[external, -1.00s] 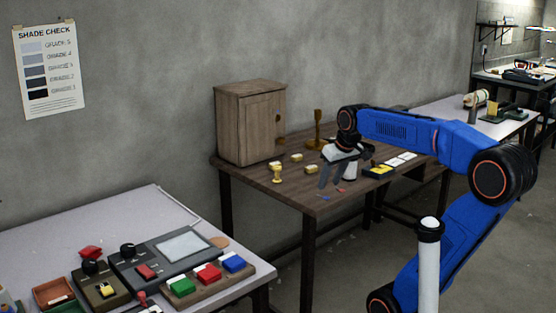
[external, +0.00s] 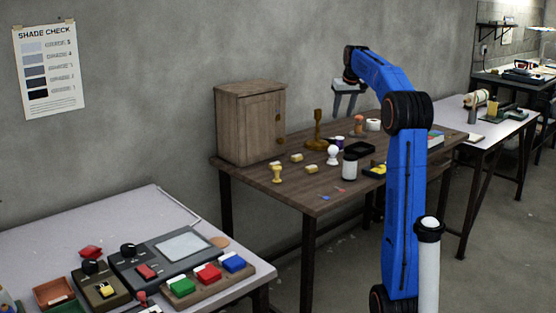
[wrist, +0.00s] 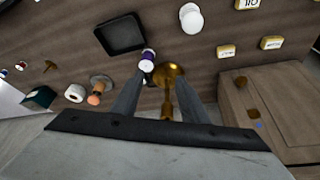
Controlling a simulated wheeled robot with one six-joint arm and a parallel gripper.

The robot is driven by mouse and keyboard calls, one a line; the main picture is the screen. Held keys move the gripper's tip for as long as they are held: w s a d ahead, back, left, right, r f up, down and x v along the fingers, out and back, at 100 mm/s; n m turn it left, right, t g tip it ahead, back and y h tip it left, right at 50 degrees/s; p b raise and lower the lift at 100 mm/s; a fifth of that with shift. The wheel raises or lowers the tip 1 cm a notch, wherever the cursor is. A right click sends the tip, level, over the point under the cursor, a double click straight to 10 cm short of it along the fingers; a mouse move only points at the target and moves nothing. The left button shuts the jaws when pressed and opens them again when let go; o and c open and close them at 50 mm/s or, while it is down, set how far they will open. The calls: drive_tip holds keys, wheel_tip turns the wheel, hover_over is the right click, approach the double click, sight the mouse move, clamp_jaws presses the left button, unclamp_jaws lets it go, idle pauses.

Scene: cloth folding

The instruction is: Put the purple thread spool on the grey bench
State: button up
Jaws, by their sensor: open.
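The purple thread spool (wrist: 148,57), with white ends, stands on the brown table (wrist: 215,62) in the wrist view, near the left fingertip and beside a brass stand (wrist: 168,76). In the external view a small white and purple spool (external: 339,142) shows right of the brass stand. My gripper (external: 344,113) is open and empty, pointing down well above the back of the table. Its spread fingers (wrist: 162,82) show in the wrist view. A light grey-topped bench (external: 65,235) stands at front left; another pale-topped bench (external: 440,108) is behind at right.
A wooden cabinet (external: 245,125) stands at the table's left end. A black tray (external: 359,149), a white knobbed piece (external: 333,155), a pale cylinder (external: 350,168) and several yellow blocks share the table. The left bench holds a control box (external: 165,262) and coloured buttons.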

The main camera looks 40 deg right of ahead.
drive_tip(key=d, duration=0.4)
approach(340, 138)
drive_tip(key=x, duration=0.4)
drive_tip(key=d+x, duration=0.1)
drive_tip(key=x, duration=0.1)
drive_tip(key=shift+w, duration=0.25)
drive_tip(key=shift+a+x, duration=0.2)
drive_tip(key=shift+x, duration=1.1)
drive_tip(key=shift+a+x, duration=0.15)
drive_tip(key=shift+x, duration=1.15)
drive_tip(key=c, duration=0.9)
drive_tip(key=shift+o, duration=0.2)
